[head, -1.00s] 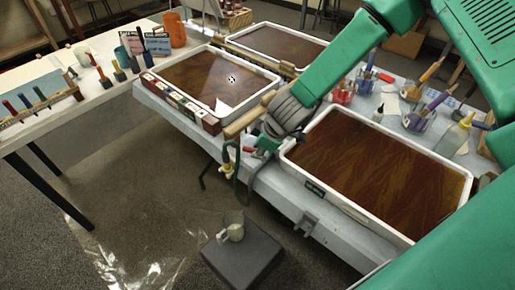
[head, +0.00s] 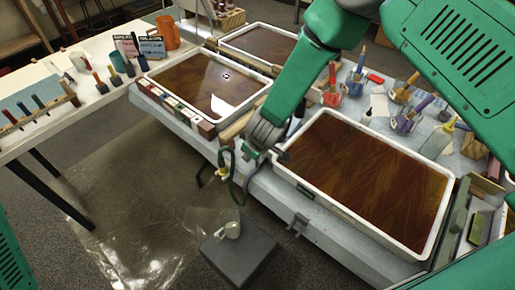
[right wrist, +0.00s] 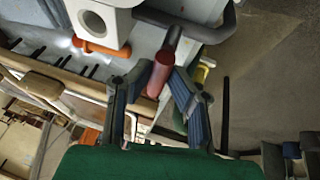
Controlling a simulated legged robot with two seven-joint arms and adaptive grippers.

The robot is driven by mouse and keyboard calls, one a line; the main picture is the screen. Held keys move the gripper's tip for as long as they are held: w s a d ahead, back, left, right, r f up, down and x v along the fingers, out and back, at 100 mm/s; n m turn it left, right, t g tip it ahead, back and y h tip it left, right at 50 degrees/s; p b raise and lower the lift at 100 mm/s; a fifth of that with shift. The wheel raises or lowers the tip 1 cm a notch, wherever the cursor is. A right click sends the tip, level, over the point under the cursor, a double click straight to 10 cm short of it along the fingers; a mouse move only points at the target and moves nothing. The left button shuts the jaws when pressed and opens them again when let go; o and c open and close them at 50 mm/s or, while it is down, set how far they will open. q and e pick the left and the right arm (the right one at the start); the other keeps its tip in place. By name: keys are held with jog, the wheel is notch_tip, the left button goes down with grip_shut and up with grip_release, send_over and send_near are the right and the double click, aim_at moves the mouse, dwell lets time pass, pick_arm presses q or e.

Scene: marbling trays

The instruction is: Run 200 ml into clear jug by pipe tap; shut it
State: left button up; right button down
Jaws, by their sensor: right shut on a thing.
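The clear jug (head: 231,229) stands upright on a dark block on the floor; its contents are too small to make out. Above it, a dark green hose (head: 228,162) and a yellow fitting (head: 222,172) hang beside the bench edge. My right gripper (head: 257,150) is at the pipe tap by that edge. In the right wrist view its fingers (right wrist: 161,82) are shut on the red tap handle (right wrist: 158,76), whose stem runs up to a grey pipe (right wrist: 205,33). In the head view the handle is hidden. My left gripper is out of view.
Trays of brown liquid, the nearest with a white rim (head: 330,203), cover the bench right of the tap. A clamp (head: 298,224) sticks out from its front edge. A white side table (head: 92,104) with tools stands left. The dark block (head: 240,254) has open floor around it.

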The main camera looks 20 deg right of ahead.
jog(key=shift+w+a+r, duration=0.1)
jog(key=c, duration=1.5)
grip_release()
jog(key=shift+r, duration=0.2)
jog(key=v, duration=1.1)
jog(key=shift+r, duration=0.1)
